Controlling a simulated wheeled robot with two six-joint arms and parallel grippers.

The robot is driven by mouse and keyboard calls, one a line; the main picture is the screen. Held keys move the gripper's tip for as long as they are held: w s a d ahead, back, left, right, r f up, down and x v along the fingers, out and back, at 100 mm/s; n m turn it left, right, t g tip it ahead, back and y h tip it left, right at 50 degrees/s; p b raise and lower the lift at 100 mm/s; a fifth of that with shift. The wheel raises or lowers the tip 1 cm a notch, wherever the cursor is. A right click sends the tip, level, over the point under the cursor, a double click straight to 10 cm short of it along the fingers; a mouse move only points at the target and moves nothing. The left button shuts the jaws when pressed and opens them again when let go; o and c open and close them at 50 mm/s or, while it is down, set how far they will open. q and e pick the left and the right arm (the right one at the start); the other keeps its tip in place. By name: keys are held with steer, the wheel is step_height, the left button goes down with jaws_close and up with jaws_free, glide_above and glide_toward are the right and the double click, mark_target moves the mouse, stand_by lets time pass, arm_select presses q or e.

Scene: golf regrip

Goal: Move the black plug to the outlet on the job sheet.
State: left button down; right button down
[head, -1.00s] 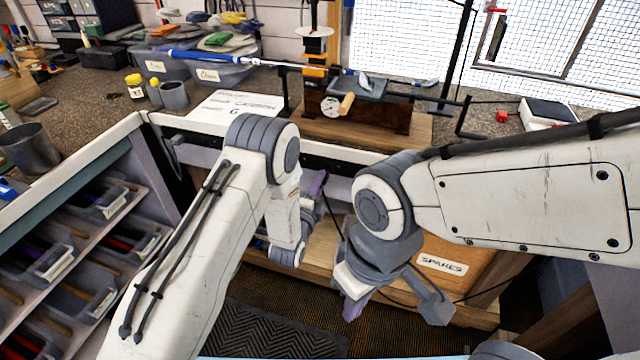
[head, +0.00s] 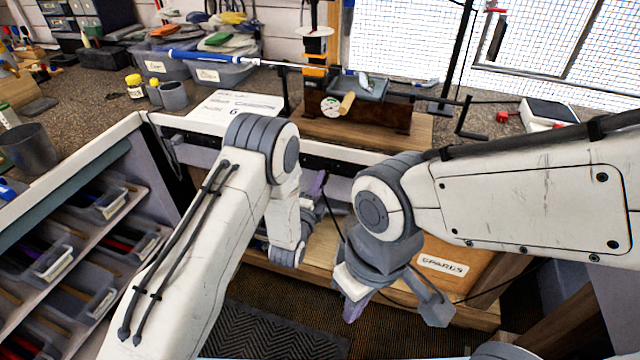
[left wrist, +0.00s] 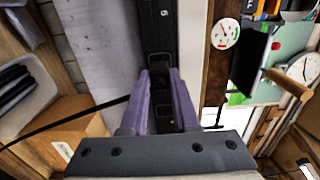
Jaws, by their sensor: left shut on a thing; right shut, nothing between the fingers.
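My left gripper (left wrist: 160,82) has purple fingers, shut on the black plug (left wrist: 160,76), which is mostly hidden between the fingertips. A black cord runs left from the fingers. The plug is at a black outlet strip (left wrist: 155,30) with a white number that looks like 5 above the fingers; I cannot tell whether it is seated. In the head view the left gripper (head: 317,186) is at the bench front, below the job sheet (head: 240,104), which bears a large mark like 6. My right gripper (head: 352,307) is shut and empty, lower and to the right, partly hidden.
A golf club (head: 215,57) lies across a vise (head: 371,88) on the bench. A box labelled SPARES (head: 450,262) stands below, right of my right gripper. The black cord (head: 334,212) hangs between my arms. Shelves with bins (head: 92,205) are at left.

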arm_select(q)
steer(key=shift+b+x, duration=0.55)
steer(key=shift+x, duration=0.7)
steer(key=c, duration=0.6)
jaws_free()
steer(key=b+v, duration=0.1)
steer(key=v, duration=0.9)
steer(key=shift+s+b, duration=0.2)
steer(key=shift+b, duration=0.1)
steer(key=shift+r, duration=0.1)
